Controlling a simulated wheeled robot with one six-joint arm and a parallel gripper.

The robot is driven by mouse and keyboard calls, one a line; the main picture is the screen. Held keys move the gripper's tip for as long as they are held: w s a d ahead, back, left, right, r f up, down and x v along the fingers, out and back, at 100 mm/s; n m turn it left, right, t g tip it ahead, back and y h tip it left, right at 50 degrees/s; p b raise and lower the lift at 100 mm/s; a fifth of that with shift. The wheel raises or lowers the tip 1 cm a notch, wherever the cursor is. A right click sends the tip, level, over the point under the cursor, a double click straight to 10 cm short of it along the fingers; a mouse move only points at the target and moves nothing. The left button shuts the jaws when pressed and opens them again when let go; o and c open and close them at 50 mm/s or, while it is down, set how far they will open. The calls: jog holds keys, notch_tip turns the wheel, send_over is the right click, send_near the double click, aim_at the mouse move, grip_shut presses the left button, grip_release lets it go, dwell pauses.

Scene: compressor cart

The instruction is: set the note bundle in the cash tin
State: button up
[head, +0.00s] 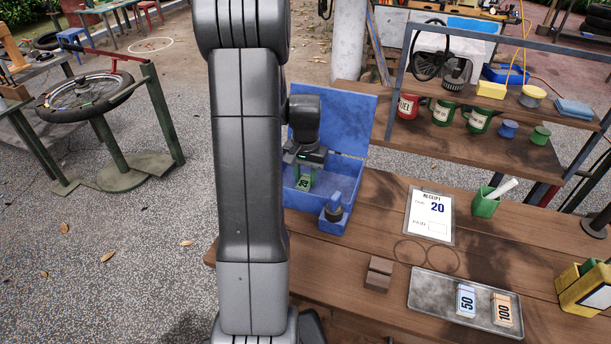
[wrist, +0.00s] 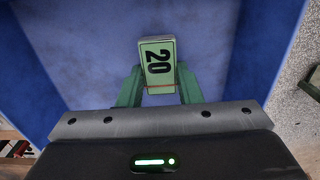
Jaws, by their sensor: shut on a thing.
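The note bundle (wrist: 158,62) is a green block marked 20 with a red band around it. My gripper (wrist: 160,88) is shut on it, one green finger on each side. The blue cash tin (head: 332,220) stands on the wooden bench with its lid raised at the back. In the head view the bundle (head: 304,182) shows under my gripper (head: 305,170), within the outline of the tin. In the wrist view the tin's blue walls (wrist: 60,60) surround the bundle. I cannot tell whether the bundle touches the tin's floor. My arm hides the tin's left part.
A receipt clipboard (head: 430,215) showing 20 lies to the right. A metal tray (head: 440,290) holds bundles marked 50 (head: 466,300) and 100 (head: 503,310). A wooden block (head: 379,273) sits nearby.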

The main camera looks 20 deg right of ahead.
aim_at(306, 180)
jog(key=o, duration=0.9)
jog(key=shift+f, duration=0.1)
jog(key=shift+o, duration=0.2)
notch_tip(306, 180, up, 12)
jog(key=shift+r, duration=0.2)
